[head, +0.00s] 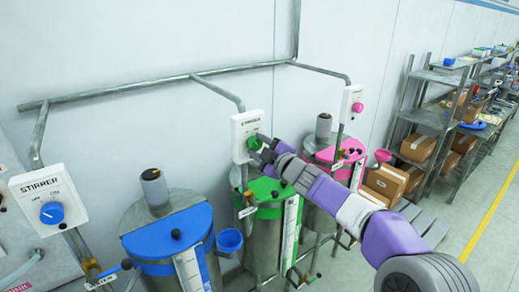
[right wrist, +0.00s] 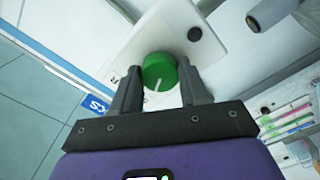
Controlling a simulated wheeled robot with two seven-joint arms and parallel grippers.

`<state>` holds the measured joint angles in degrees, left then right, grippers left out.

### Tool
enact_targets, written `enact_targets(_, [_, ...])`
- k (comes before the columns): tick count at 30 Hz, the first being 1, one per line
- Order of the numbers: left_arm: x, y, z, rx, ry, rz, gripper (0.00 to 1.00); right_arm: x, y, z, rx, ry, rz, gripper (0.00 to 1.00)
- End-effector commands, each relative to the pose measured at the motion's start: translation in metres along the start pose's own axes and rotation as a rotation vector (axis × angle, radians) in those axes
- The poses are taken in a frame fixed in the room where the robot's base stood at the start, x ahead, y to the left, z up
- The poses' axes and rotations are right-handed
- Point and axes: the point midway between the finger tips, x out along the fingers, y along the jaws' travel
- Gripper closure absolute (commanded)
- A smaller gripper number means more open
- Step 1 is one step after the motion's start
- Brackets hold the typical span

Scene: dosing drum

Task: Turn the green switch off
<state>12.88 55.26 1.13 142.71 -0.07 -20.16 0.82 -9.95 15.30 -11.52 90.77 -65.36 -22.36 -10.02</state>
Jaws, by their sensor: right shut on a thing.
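The green switch (head: 254,143) is a round knob on a white wall box (head: 241,124) labelled STIRRER, above the green-lidded drum (head: 268,194). In the right wrist view the green switch (right wrist: 159,72) shows a pale pointer line and sits between the two fingers. My right gripper (head: 262,146) is at the box, shut on the knob from its sides; it also shows in the right wrist view (right wrist: 158,88). In the head view the fingers partly cover the knob, and its pointer cannot be read there. My left gripper is not in view.
A blue switch (head: 52,213) is on a box at the left, and a pink switch (head: 358,107) is on a box at the right. Blue-lidded (head: 170,238) and pink-lidded (head: 338,153) drums flank the green one. Pipes run along the wall. Shelves (head: 432,117) stand at the right.

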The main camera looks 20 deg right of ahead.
Motion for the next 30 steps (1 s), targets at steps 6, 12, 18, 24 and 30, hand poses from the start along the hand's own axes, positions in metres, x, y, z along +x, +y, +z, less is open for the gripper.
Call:
enact_targets(6, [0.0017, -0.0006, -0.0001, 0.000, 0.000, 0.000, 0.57, 0.0000, -0.0002, 0.0007, -0.038, -0.002, 0.000, 0.86])
enact_targets(12, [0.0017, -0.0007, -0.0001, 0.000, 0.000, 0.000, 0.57, 0.0000, -0.0001, 0.0006, -0.045, -0.001, -0.001, 0.86])
enact_targets(18, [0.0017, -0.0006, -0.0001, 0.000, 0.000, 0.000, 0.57, 0.0000, 0.0000, 0.0006, -0.045, -0.001, -0.001, 0.86])
enact_targets(24, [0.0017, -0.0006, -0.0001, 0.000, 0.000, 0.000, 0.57, 0.0000, 0.0000, 0.0005, -0.044, -0.001, 0.000, 0.30])
enact_targets(30, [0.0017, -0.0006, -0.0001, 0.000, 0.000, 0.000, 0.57, 0.0000, 0.0000, 0.0003, -0.042, -0.001, 0.000, 0.30])
